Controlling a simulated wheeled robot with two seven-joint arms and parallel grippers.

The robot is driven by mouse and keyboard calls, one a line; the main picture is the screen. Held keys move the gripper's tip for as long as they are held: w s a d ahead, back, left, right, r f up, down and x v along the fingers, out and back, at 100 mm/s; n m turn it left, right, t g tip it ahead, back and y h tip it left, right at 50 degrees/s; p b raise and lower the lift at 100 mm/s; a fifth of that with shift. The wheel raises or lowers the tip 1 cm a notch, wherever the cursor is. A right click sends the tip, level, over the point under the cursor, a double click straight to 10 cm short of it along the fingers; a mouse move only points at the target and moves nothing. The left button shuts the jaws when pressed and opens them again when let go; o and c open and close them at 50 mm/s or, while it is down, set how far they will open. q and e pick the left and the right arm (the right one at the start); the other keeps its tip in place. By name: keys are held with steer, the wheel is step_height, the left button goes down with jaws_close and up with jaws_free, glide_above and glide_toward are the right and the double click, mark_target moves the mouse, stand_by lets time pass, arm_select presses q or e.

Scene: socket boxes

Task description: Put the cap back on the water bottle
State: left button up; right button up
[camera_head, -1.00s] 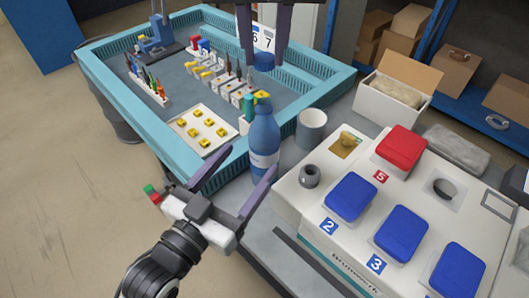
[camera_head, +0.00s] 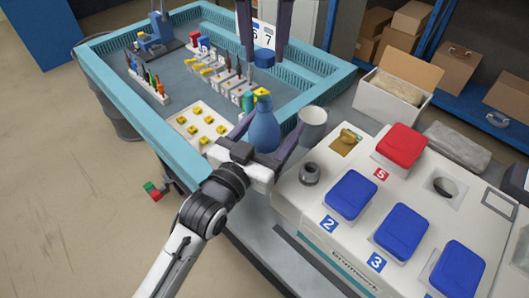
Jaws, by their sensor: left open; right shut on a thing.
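The blue water bottle (camera_head: 264,131) stands upright on the grey table beside the teal crate. Its lower part is hidden behind my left gripper. My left gripper (camera_head: 266,128) is open, with its fingers on either side of the bottle; I cannot tell whether they touch it. My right gripper (camera_head: 264,58) comes in from the top and is shut on the blue cap (camera_head: 264,59). The cap is held above and apart from the bottle's neck.
A grey cup (camera_head: 312,125) stands just right of the bottle. The teal crate (camera_head: 120,107) holds tools and a tray of yellow pieces (camera_head: 205,127). The white socket box (camera_head: 310,222) with blue and red lids is at the right. An open carton (camera_head: 390,107) stands behind it.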

arm_select(q)
steer(key=c, duration=1.6)
arm_select(e)
glide_above(264, 103)
steer(key=shift+f, duration=2.45)
steer(key=shift+f, duration=0.9)
steer(key=shift+f, duration=0.6)
